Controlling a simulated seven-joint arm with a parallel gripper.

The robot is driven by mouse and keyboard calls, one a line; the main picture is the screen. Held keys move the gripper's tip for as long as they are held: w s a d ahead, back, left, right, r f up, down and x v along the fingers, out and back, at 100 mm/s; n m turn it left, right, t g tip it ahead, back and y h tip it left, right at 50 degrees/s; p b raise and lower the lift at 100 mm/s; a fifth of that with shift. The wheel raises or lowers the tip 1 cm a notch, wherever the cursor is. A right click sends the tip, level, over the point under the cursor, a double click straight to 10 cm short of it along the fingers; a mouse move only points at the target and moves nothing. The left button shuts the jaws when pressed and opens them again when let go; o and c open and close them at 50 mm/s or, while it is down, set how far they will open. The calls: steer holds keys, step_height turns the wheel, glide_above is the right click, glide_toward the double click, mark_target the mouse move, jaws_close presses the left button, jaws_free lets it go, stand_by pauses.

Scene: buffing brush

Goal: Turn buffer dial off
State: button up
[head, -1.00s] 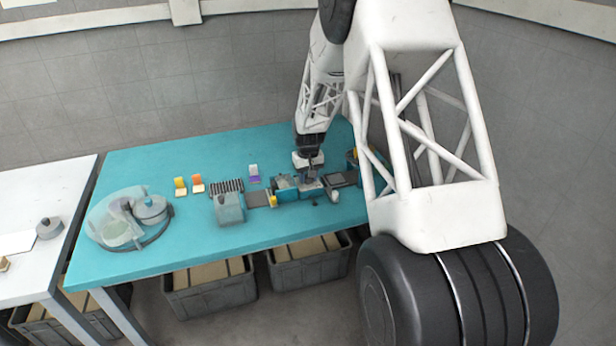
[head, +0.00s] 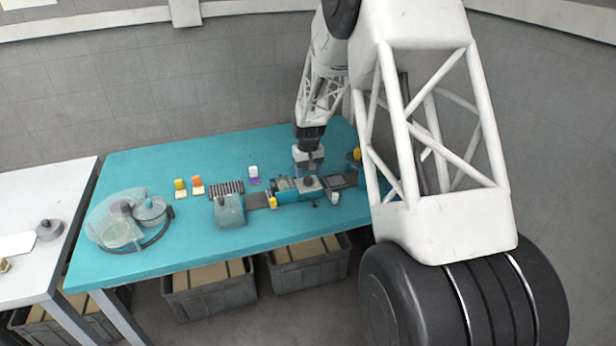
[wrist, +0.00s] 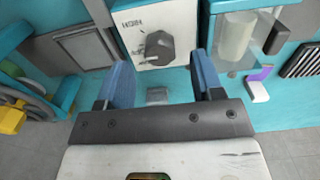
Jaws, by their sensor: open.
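The buffer dial (wrist: 159,47) is a dark knob on a white panel (wrist: 131,20) with small, unreadable lettering. In the head view the dial (head: 309,180) is a small dark spot on top of the buffing unit (head: 287,195). I cannot tell which setting it points to. My gripper (wrist: 160,78) is open, with its two blue fingers apart and nothing between them. In the wrist view the dial lies beyond the fingertips, about centred between them and not gripped. In the head view my gripper (head: 307,166) is just behind the dial, clear of it.
A clear cylinder housing (wrist: 236,38) is right of the panel in the wrist view. A dark square pad (head: 343,181) lies right of the unit, and a grey box (head: 230,210) stands left. Small colored blocks (head: 197,185) stand behind. The teal table's (head: 150,165) back left is clear.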

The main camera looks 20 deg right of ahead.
mark_target(308, 178)
steer(key=shift+r, duration=2.35)
steer(key=shift+s+a+r, duration=0.15)
steer(key=shift+s+r, duration=0.2)
steer(key=shift+r, duration=0.1)
steer(key=s+a+r+t, duration=0.1)
steer(key=s+a+r, duration=0.2)
steer(key=s+r, duration=0.7)
steer(key=s+a+r, duration=0.4)
steer(key=s+r, duration=0.3)
steer(key=s, duration=0.6)
steer(key=s+a+r, duration=0.1)
steer(key=s+a, duration=0.1)
steer(key=s, duration=1.1)
steer(key=s+a+t, duration=0.1)
steer(key=s, duration=1.2)
steer(key=shift+a+r+t, duration=0.3)
steer(key=shift+a+r, duration=0.05)
